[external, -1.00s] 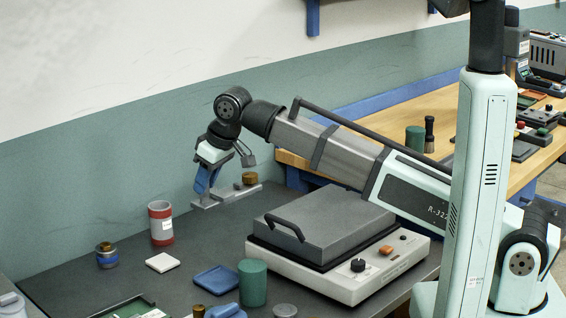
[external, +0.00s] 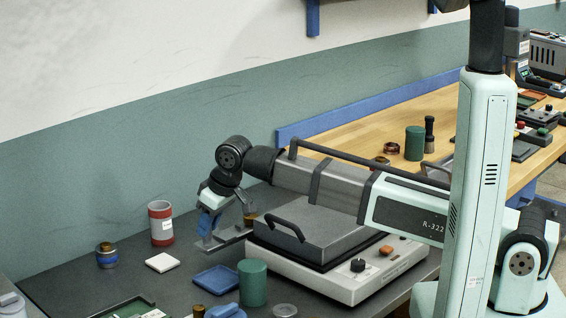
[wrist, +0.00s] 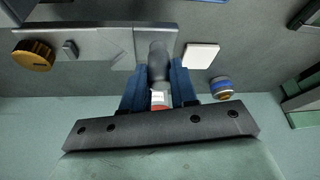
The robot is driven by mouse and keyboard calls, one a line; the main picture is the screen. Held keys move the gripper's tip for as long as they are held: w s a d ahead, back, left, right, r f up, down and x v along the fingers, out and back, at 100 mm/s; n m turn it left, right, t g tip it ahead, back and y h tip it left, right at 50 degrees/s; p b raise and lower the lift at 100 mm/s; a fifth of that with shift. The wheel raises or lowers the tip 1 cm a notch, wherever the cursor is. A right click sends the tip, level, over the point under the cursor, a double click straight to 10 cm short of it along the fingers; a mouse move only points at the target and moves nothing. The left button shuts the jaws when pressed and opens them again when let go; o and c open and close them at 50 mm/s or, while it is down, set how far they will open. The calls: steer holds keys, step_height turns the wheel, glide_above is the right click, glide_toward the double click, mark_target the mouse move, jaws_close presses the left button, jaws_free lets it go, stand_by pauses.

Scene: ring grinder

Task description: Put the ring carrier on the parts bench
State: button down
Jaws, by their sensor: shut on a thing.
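The ring carrier (external: 228,239) is a flat grey plate with a brass knob at its right end, left of the grinder. My gripper (external: 205,228) is shut on its handle at the left end and holds it roughly level, low over the dark bench. I cannot tell whether it touches the top. In the wrist view the dark handle stands between the blue fingers of my gripper (wrist: 157,70), and the carrier (wrist: 100,46) extends left to the brass knob. Neither bench is labelled; there is a dark bench (external: 120,280) and a wooden bench (external: 350,137) behind.
The grinder (external: 330,248) with its grey lid stands close right of the carrier. A red-and-grey can (external: 160,224), a white tile (external: 162,262), a blue tray (external: 217,280) and a green cylinder (external: 252,283) stand nearby. The wooden bench holds copper rings (external: 391,148) and another green cylinder (external: 414,143).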

mark_target(211, 233)
steer(key=shift+f, duration=1.7)
steer(key=shift+f, duration=0.15)
steer(key=c, duration=0.9)
jaws_free()
steer(key=v, duration=1.1)
steer(key=shift+r, duration=0.25)
steer(key=shift+o, duration=0.6)
steer(key=shift+d+r, duration=0.15)
steer(key=shift+r, duration=0.25)
